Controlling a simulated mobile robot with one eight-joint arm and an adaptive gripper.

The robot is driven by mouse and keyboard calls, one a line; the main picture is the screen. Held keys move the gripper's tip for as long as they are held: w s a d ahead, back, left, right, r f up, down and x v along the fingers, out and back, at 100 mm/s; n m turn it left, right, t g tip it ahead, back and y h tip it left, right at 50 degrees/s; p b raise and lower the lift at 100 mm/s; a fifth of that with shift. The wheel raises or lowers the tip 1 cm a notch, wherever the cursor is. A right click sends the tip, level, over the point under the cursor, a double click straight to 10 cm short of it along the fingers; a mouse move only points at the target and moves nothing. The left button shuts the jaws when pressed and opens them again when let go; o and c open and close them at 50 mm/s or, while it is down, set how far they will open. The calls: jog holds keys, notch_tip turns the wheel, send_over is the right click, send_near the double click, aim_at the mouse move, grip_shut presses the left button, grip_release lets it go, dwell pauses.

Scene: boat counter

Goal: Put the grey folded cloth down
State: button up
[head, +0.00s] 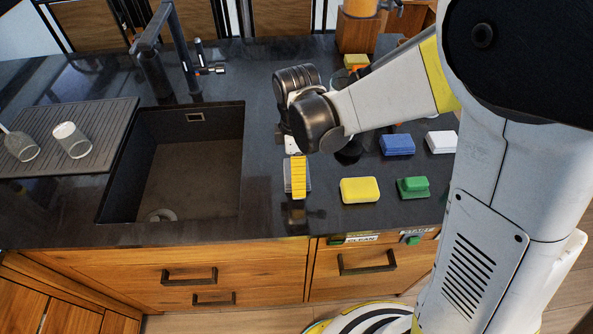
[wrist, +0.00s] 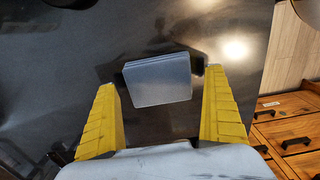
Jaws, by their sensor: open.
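The grey folded cloth (wrist: 158,80) lies flat on the dark counter, between the two yellow fingers in the wrist view. A gap shows between it and each finger. My gripper (wrist: 160,82) is open around the cloth. In the head view my gripper (head: 299,178) points down at the counter to the right of the sink. There the cloth (head: 287,175) is mostly hidden behind a yellow finger, with only its edges showing.
The sink (head: 236,145) is left of my gripper. To the right are a yellow sponge (head: 360,190), a green block (head: 413,188), a blue block (head: 397,144) and a white block (head: 441,142). Two glasses stand on a ridged mat (head: 105,115) at far left.

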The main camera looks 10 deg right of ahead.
notch_tip(320, 180, up, 11)
jog(key=p, duration=0.3)
jog(key=s+d+r+m+t, duration=0.3)
jog(key=s+d+m, duration=0.2)
jog(key=m, duration=0.3)
jog(key=s+d+r+m+t, duration=0.4)
jog(key=s+d+m, duration=0.2)
jog(key=d+m, duration=0.2)
jog(key=shift+d+r+m, duration=0.25)
jog(key=shift+r+m, duration=0.05)
jog(key=shift+m, duration=0.5)
jog(key=shift+f, duration=0.1)
jog(key=shift+f+b, duration=1.5)
jog(key=shift+f, duration=0.1)
